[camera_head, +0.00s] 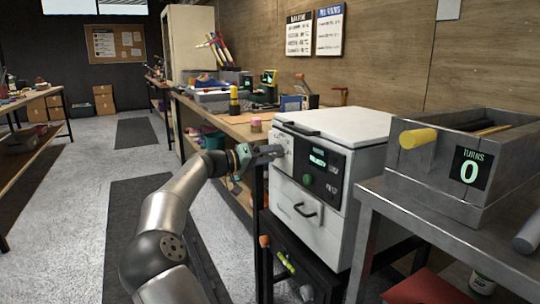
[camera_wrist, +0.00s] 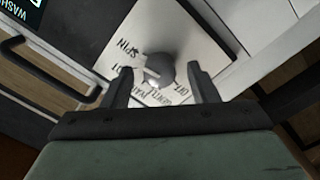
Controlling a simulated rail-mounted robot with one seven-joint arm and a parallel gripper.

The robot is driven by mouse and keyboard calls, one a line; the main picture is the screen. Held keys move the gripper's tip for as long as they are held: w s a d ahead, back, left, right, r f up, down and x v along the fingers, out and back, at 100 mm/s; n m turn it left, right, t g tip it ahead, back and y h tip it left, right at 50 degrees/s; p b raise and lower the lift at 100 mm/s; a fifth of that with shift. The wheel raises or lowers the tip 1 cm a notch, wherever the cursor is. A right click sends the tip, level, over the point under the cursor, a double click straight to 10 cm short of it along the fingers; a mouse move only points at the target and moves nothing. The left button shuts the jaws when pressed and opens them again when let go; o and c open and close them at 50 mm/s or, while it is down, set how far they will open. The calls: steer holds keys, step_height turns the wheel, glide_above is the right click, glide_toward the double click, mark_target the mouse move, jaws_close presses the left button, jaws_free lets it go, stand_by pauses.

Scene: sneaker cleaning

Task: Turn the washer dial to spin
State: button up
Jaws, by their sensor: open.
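The white washer (camera_head: 355,125) stands on a black stand beside the workbench. Its dial (camera_wrist: 160,70) is a round grey knob on a pale plate (camera_wrist: 190,32) with printed words; SPIN reads clearly at the upper left of the knob, others are partly covered. A light mark shows at the knob's left, but I cannot tell which word it points to. My gripper (camera_wrist: 160,88) is open, with one finger on each side of the dial in the wrist view. I cannot tell whether the fingers touch it. In the head view my gripper (camera_head: 270,153) is at the washer's left front and hides the dial.
The washer's front has a black display panel (camera_head: 317,165) with a green button and a drawer handle (camera_head: 304,210). A grey metal box with a TURNS 0 display (camera_head: 470,169) stands on the metal table at right. Floor mats (camera_head: 125,225) lie in the open aisle.

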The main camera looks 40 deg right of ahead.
steer(key=w+a+p, duration=0.3)
steer(key=a+p, duration=0.1)
steer(key=a, duration=1.2)
steer(key=shift+w+a, duration=0.2)
steer(key=shift+a, duration=0.2)
steer(key=shift+f, duration=0.1)
steer(key=s+d+n+y+p, duration=0.35)
steer(key=s+y+p, duration=0.45)
steer(key=s+p, duration=0.4)
steer(key=s+a+r+n+t+y+p, duration=0.2)
steer(key=s+a+r+n+y+p, duration=0.2)
steer(key=s+a+p, duration=0.6)
steer(key=s+a+r+n+t+y+p, duration=0.1)
steer(key=s+a+r+n+y+p, duration=0.3)
steer(key=s+a, duration=1)
step_height(320, 180, up, 4)
steer(key=s+y+p, duration=0.2)
steer(key=p, duration=0.4)
steer(key=shift+r+t+p, duration=0.25)
steer(key=shift+t+p, duration=0.15)
